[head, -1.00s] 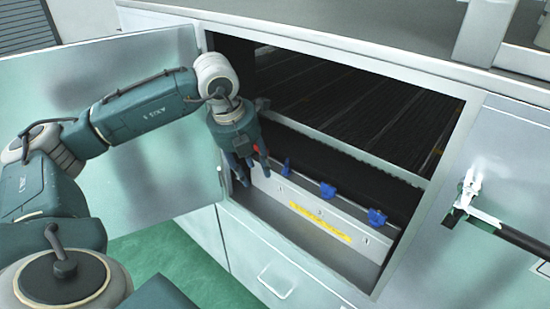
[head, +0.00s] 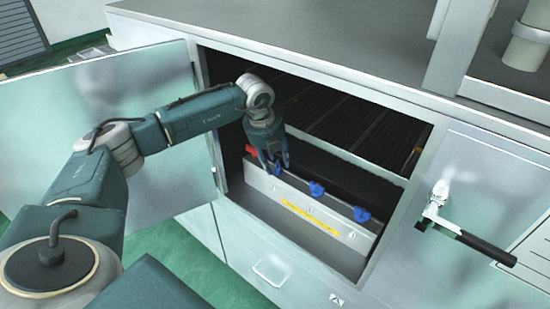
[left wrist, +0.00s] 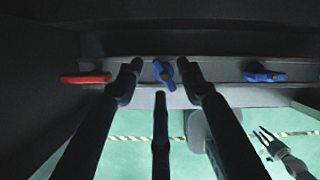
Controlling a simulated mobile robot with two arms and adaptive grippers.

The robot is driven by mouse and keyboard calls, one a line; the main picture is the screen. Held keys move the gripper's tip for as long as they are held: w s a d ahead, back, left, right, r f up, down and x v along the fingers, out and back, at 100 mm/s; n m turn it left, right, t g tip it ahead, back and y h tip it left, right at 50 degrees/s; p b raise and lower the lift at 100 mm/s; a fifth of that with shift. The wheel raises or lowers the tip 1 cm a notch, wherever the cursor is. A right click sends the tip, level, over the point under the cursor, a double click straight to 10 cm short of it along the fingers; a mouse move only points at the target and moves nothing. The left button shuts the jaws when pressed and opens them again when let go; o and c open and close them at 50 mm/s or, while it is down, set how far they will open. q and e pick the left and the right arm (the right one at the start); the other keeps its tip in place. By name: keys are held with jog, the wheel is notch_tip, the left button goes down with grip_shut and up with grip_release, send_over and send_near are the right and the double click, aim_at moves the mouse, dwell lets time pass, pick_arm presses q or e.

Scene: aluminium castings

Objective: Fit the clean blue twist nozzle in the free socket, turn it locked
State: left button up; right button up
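My left gripper (head: 272,164) is inside the open cabinet, at the leftmost blue nozzle on the rail (head: 345,232). In the left wrist view, this blue nozzle (left wrist: 163,74) sits slanted on the rail between the spread fingertips (left wrist: 165,80), with a gap on both sides. A red nozzle-like piece (left wrist: 86,79) lies left of it and also shows in the head view (head: 251,150). Two more blue nozzles stand right along the rail, a middle one (head: 317,188) and a right one (head: 361,214). What appears to be my right gripper (left wrist: 268,142) is low at the right, fingers apart.
The cabinet door (head: 150,90) stands open at the left, beside my left arm. The cabinet frame (head: 400,215) bounds the opening. A handle with a black bar (head: 470,238) juts out at the right. A yellow label (head: 308,218) is on the rail's front.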

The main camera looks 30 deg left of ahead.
pick_arm(q)
jog(key=shift+f, duration=0.1)
grip_shut()
jog(key=shift+d, duration=0.15)
jog(key=n, duration=0.2)
jog(key=shift+s+d+n+y, duration=0.1)
jog(key=shift+d+n+y, duration=0.05)
jog(key=shift+n+y, duration=0.15)
jog(key=n, duration=0.2)
jog(key=n+y, duration=0.1)
jog(key=shift+s+d+n, duration=0.15)
jog(key=shift+n, duration=0.25)
pick_arm(e)
jog(key=shift+d+f, duration=0.1)
pick_arm(q)
jog(key=shift+f, duration=0.1)
